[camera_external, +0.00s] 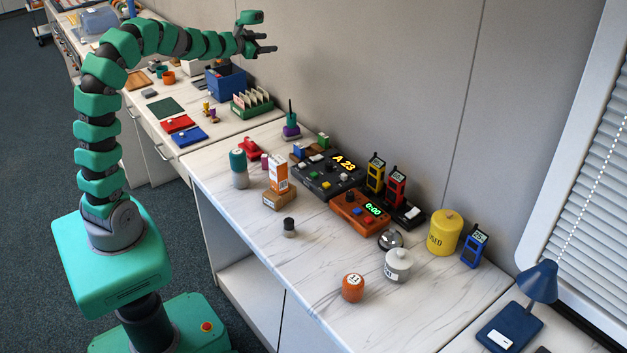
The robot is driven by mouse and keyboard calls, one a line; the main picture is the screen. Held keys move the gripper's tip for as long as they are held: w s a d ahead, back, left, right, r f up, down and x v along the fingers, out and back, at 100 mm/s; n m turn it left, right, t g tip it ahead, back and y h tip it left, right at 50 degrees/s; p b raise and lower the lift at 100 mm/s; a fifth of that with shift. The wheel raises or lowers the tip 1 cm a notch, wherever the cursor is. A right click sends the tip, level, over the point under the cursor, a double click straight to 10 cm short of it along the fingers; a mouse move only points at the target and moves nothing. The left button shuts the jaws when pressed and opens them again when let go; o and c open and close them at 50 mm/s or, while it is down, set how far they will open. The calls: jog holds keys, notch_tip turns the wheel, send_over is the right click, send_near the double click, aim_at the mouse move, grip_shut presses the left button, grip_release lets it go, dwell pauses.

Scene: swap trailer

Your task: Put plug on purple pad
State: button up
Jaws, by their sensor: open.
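My gripper (265,43) is open and empty, high in the air above the far counter near the wall. I cannot pick out the plug for certain, and I see no flat pad that is clearly purple. On the far counter lie a red pad (172,126) and a blue pad (186,140), each with a small pale piece on it. A dark green pad (165,108) lies behind them and looks bare. A small grey piece with a dark top (289,227) stands alone on the near counter. A purple-based item with a green top (291,131) stands near the wall.
A black device reading "A 23" (322,176), an orange timer (357,211), a yellow canister (444,233) and handheld meters line the wall side. An orange-and-white carton (278,174) stands on a wooden block. The near counter's front middle is mostly clear.

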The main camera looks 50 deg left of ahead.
jog(key=s+d+r+n+y, duration=0.2)
jog(key=s+d+r, duration=0.2)
jog(key=r, duration=0.6)
jog(key=s+d+r+n+y, duration=0.1)
jog(key=s+d+r, duration=0.25)
jog(key=r, duration=0.65)
jog(key=s+d+r+h, duration=0.2)
jog(key=s+d+r, duration=0.2)
jog(key=s+d, duration=0.2)
jog(key=s+d+r+h, duration=0.2)
jog(key=s+d+r, duration=0.3)
jog(key=s+d, duration=0.2)
jog(key=shift+s+d, duration=0.2)
jog(key=shift+s, duration=0.75)
